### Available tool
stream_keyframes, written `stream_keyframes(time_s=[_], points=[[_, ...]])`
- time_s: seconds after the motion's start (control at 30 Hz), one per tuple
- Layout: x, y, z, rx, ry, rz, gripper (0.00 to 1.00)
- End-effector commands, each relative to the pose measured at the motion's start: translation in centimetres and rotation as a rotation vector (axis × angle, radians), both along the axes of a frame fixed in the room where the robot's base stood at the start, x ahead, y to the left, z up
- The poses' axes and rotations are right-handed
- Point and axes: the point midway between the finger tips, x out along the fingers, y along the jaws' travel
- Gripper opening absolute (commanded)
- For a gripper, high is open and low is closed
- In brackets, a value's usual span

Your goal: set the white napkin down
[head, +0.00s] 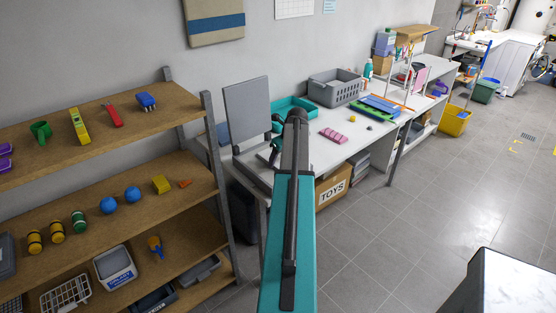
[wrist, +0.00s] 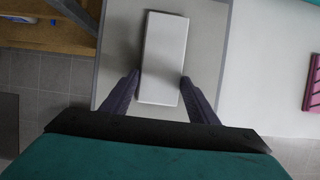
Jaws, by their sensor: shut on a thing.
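The white napkin (wrist: 163,57) is a flat, pale, folded rectangle in the wrist view. My gripper (wrist: 160,82) is shut on it, with one dark finger at each long side near its lower end. Beneath the napkin is a grey panel (wrist: 118,45) with a lighter rim; I cannot tell whether the napkin touches it. In the head view my arm hides the napkin, and my gripper (head: 275,147) shows only partly, over the left end of the white table (head: 308,137).
A grey upright board (head: 247,112) stands at the table's left end. A wooden shelf (head: 100,220) with toys stands left.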

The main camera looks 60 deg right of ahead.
Motion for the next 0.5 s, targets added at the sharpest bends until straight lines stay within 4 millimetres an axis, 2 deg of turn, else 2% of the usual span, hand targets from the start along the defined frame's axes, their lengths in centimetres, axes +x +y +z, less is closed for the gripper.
stream_keyframes(time_s=[0.27, 0.5], points=[[0.0, -0.1, 1.2, -0.001, -0.001, 0.000, 0.28], [0.0, -0.1, 3.1, -0.001, -0.001, 0.000, 0.28]])
